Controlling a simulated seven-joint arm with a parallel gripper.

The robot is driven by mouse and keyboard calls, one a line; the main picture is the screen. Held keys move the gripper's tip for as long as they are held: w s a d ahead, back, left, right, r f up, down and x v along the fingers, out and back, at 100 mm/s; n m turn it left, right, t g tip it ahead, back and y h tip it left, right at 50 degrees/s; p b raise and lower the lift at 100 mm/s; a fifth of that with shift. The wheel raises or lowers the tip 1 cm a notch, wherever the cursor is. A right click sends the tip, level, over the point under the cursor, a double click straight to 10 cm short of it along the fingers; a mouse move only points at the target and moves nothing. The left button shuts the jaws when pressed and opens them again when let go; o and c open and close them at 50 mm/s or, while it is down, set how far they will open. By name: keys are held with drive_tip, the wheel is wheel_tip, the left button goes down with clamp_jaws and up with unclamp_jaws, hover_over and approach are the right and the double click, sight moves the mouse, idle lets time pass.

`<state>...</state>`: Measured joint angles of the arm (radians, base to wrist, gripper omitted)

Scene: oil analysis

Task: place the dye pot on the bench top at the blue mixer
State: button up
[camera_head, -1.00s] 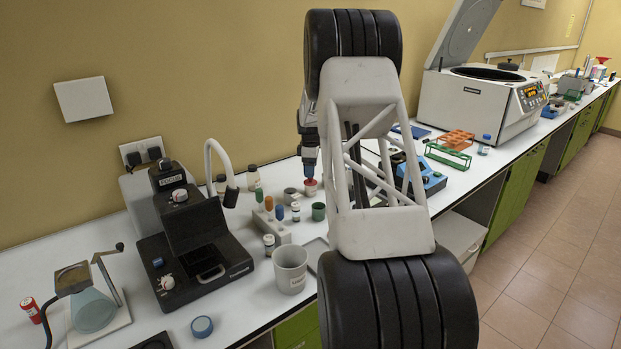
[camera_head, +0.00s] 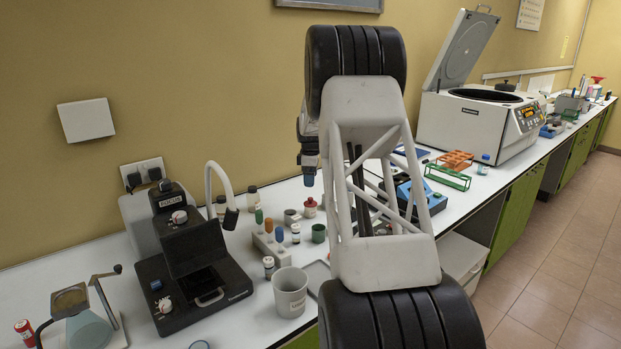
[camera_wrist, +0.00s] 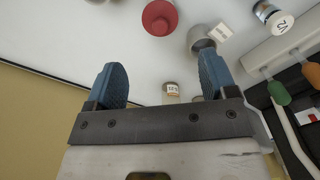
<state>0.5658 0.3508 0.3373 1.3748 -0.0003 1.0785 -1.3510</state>
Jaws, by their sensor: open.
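The dye pot, which I take to be the small pale pot with a red top (camera_head: 310,207), stands upright on the white bench top. Its round red top also shows at the upper edge of the wrist view (camera_wrist: 159,17). My gripper (camera_head: 309,180) hangs above the pot, apart from it. In the wrist view its two blue fingers are spread and nothing is between their tips (camera_wrist: 161,62). The blue mixer (camera_head: 432,197) stands to the right of the pot, partly hidden behind my arm.
A grey tin (camera_head: 291,217), a dark green pot (camera_head: 318,233) and a rack with coloured tubes (camera_head: 268,246) stand close to the dye pot. A grey beaker (camera_head: 290,292) is nearer the front. Green and orange racks (camera_head: 447,178) lie beyond the mixer.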

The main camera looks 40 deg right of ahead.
drive_tip(key=shift+s+a+r, duration=0.1)
drive_tip(key=shift+a+r, duration=0.25)
drive_tip(key=shift+a, duration=0.1)
drive_tip(key=s+a+r+m, duration=0.2)
drive_tip(key=s+a+r, duration=0.35)
drive_tip(key=a, duration=0.55)
drive_tip(key=s+a+r+m+t, duration=0.1)
drive_tip(key=s+a+r, duration=0.3)
drive_tip(key=s+a, duration=0.45)
drive_tip(key=s+a+r+m, duration=0.2)
drive_tip(key=s+a+r, duration=0.3)
drive_tip(key=a, duration=0.8)
drive_tip(key=s+a+f+m, duration=0.1)
drive_tip(key=s+a, duration=0.4)
drive_tip(key=s, duration=0.5)
drive_tip(key=s+a+f+m+t, duration=0.1)
drive_tip(key=s+a+f, duration=0.1)
drive_tip(key=s+a, duration=0.4)
drive_tip(key=s+a+f+m, duration=0.2)
drive_tip(key=s+a, duration=0.3)
drive_tip(key=s, duration=0.9)
drive_tip(key=shift+s+a+f+t, duration=0.25)
drive_tip(key=shift+s+a+t, duration=0.05)
drive_tip(key=shift+s+a, duration=0.1)
